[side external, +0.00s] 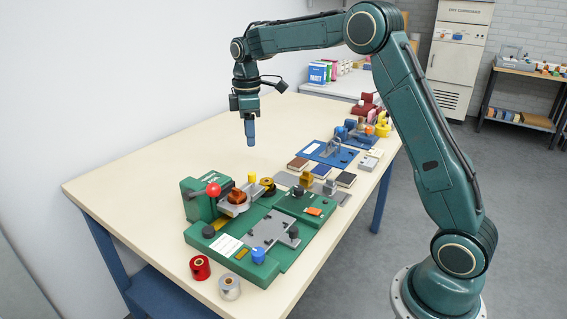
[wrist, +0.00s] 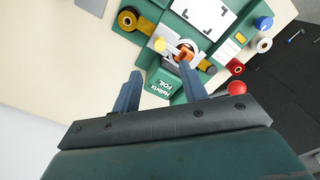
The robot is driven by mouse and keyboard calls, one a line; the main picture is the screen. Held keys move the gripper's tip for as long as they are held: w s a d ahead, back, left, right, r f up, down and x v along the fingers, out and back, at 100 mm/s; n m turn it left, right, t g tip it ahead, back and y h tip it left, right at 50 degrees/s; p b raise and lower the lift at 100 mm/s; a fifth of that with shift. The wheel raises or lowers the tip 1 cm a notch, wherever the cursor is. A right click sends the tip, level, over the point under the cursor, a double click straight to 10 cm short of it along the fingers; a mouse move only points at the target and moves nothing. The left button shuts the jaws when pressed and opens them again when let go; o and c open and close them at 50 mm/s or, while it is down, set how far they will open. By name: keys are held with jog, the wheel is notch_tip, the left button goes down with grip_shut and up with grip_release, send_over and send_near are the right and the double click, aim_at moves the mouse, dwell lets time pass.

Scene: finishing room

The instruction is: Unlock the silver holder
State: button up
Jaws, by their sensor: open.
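A green foil press (side external: 245,232) lies on the table, with a red ball handle (side external: 214,190) and an orange-brown block (side external: 237,195) in its silvery holder part (side external: 232,209). The orange block (wrist: 186,54) and ball (wrist: 237,88) also show in the wrist view. A silver cylinder with a hole (side external: 230,288) stands at the front edge; it shows in the wrist view (wrist: 264,45). I cannot tell which silver part is the named holder, nor its lock state. My gripper (side external: 250,143) hangs open and empty above the press's back side; its fingers (wrist: 159,72) are apart.
A red cylinder (side external: 200,268) stands near the front edge and a blue knob (side external: 258,255) on the press. A yellow knob (side external: 251,178) and gold spool (side external: 267,185) are behind. Several small blocks and a blue fixture (side external: 330,150) lie farther right. The table's back left is clear.

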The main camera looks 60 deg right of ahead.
aim_at(252, 173)
notch_tip(252, 173, down, 12)
jog(key=shift+r, duration=0.15)
dwell(0.4)
jog(key=shift+c, duration=0.2)
grip_shut()
